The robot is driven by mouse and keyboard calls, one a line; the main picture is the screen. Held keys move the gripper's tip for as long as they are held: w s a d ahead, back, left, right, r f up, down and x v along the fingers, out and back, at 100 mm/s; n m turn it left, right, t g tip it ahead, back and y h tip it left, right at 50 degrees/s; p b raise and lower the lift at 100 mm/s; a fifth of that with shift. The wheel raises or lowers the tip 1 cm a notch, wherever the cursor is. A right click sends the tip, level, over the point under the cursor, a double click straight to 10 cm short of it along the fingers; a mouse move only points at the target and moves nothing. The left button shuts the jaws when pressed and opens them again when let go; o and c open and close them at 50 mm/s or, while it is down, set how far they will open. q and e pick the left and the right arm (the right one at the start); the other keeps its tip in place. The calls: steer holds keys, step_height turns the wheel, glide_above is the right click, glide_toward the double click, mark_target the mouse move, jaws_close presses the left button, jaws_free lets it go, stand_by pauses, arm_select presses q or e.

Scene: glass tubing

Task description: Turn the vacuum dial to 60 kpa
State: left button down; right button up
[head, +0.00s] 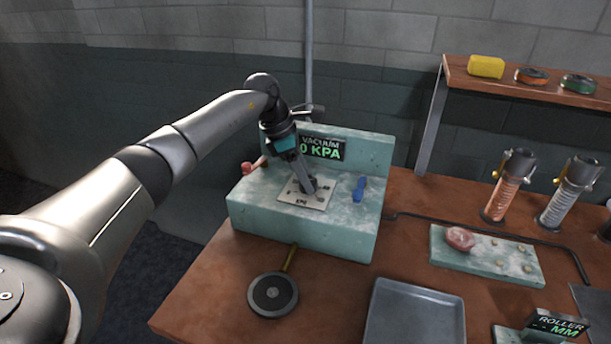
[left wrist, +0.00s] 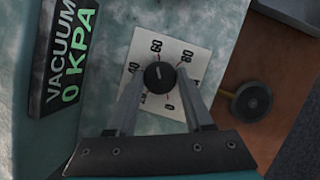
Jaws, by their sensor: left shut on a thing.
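The vacuum dial (left wrist: 159,76) is a round black knob on a white scale plate (left wrist: 190,49) with printed numbers. In the head view the plate (head: 293,199) lies on top of the pale green vacuum unit (head: 260,222), and the knob is mostly hidden by my gripper. My right gripper is not in view.
A blue lever (head: 359,188) and a red-ended handle (head: 254,165) sit on the unit. A round black pedal-like disc (head: 273,294) lies in front. A grey tray (head: 415,315), a pale block with a pink knob (head: 460,238) and two cylinders (head: 507,185) (head: 569,192) stand to the right.

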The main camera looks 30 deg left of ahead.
arm_select(q)
steer(key=shift+c, duration=1.5)
jaws_free()
steer(key=shift+r, duration=0.1)
steer(key=p+v, duration=0.1)
steer(key=v, duration=1.4)
steer(key=shift+p, duration=0.3)
steer(key=shift+w+r, duration=0.1)
